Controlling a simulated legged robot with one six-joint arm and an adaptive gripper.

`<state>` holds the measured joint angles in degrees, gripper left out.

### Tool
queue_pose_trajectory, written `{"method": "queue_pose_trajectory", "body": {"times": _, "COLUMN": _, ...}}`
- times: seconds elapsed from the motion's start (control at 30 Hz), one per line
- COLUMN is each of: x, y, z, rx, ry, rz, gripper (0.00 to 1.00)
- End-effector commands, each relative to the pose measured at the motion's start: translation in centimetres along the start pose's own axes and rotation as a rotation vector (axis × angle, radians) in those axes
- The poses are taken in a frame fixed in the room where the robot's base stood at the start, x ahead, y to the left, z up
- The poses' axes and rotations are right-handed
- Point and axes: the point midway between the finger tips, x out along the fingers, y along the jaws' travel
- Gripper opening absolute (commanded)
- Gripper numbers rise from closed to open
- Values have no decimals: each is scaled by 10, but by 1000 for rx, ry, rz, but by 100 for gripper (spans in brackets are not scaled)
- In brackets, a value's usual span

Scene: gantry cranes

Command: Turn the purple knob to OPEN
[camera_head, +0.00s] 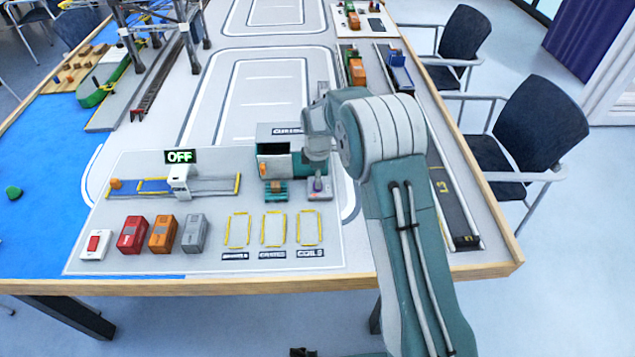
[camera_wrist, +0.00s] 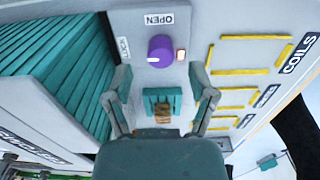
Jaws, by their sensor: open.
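The purple knob (camera_wrist: 161,50) sits on a grey panel (camera_wrist: 190,22) in the wrist view. A white mark on the knob points left, toward the side of the LOCK label (camera_wrist: 123,47). The OPEN label (camera_wrist: 159,19) appears upside down above the knob. A small red light (camera_wrist: 181,55) is beside the knob. My gripper (camera_wrist: 160,78) is open and empty, its two fingers spread wide, with the knob beyond the fingertips and apart from them. In the head view the knob (camera_head: 317,185) shows just below my gripper (camera_head: 317,170), partly hidden.
Red, orange and grey containers (camera_head: 162,234) stand at the front left. A gate (camera_head: 180,182) reads OFF. Yellow-marked slots (camera_head: 272,229) are empty.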

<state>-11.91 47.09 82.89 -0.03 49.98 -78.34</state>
Motion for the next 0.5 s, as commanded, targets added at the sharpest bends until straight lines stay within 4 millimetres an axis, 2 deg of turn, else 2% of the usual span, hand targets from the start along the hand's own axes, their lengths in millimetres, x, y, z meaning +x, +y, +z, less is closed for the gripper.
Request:
{"method": "queue_pose_trajectory", "body": {"times": 0.1, "x": 18, "y": 0, "z": 0, "rx": 0, "ry": 0, "rz": -2, "gripper": 72}}
{"method": "queue_pose_trajectory", "body": {"times": 0.2, "x": 26, "y": 0, "z": 0, "rx": 1, "ry": 0, "rz": -1, "gripper": 72}}
{"method": "queue_pose_trajectory", "body": {"times": 0.5, "x": 30, "y": 0, "z": 1, "rx": 1, "ry": 1, "rz": 0, "gripper": 72}}
